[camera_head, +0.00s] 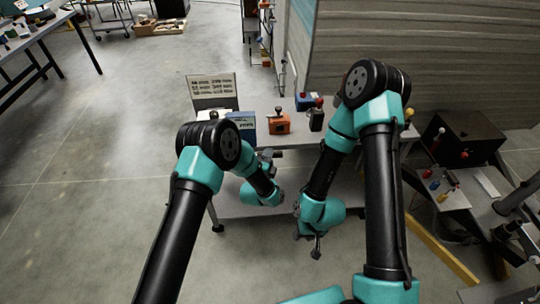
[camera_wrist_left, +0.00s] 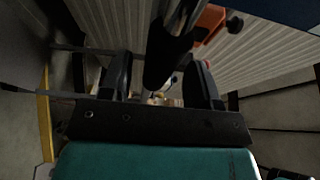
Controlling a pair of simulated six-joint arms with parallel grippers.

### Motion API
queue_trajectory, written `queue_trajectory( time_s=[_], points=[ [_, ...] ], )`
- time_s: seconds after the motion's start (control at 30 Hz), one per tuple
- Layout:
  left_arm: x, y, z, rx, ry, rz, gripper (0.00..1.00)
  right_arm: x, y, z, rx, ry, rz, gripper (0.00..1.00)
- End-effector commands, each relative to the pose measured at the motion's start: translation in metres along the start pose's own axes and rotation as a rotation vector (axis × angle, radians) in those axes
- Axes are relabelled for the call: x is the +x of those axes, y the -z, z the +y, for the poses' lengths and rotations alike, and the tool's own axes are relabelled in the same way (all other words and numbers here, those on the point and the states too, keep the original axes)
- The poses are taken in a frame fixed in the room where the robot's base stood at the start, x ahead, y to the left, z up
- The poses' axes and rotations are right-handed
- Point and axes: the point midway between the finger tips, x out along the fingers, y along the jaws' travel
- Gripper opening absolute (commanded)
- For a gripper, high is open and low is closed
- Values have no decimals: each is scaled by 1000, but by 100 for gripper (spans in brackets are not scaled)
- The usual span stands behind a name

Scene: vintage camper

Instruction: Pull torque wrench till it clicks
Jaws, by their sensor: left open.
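My left gripper (camera_head: 268,157) is at the front edge of the bench, below the blue and orange boxes. In the left wrist view, my left gripper (camera_wrist_left: 161,68) is open, with one finger on each side of a dark handle (camera_wrist_left: 168,58). A metal shaft runs from this handle to the top edge; it looks like the torque wrench. Its far end is out of view, and I cannot tell whether the fingers touch it. In the head view I cannot make out the wrench clearly. My right gripper (camera_head: 316,248) hangs low, right of the left one, with nothing visible in it.
On the bench stand a blue box (camera_head: 243,124), an orange box (camera_head: 276,123) with a knob, a dark box (camera_head: 316,121) with a red knob, and a printed sign (camera_head: 211,87). A black case (camera_head: 462,139) is at right. Open concrete floor (camera_head: 110,180) lies left.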

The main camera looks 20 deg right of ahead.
Motion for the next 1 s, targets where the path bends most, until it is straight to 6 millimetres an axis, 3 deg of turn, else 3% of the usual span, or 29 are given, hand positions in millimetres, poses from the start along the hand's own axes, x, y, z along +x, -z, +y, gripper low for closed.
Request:
queue_trajectory(
  time_s=[0.2,0.53,1.0],
  points=[
    [18,0,1,0,-1,0,57,0,0,0,0,0,0,43],
    [20,0,0,0,-1,1,56,0,0,0,0,0,0,43],
    [19,0,0,0,-1,1,11,0,0,0,0,0,0,43]
  ],
)
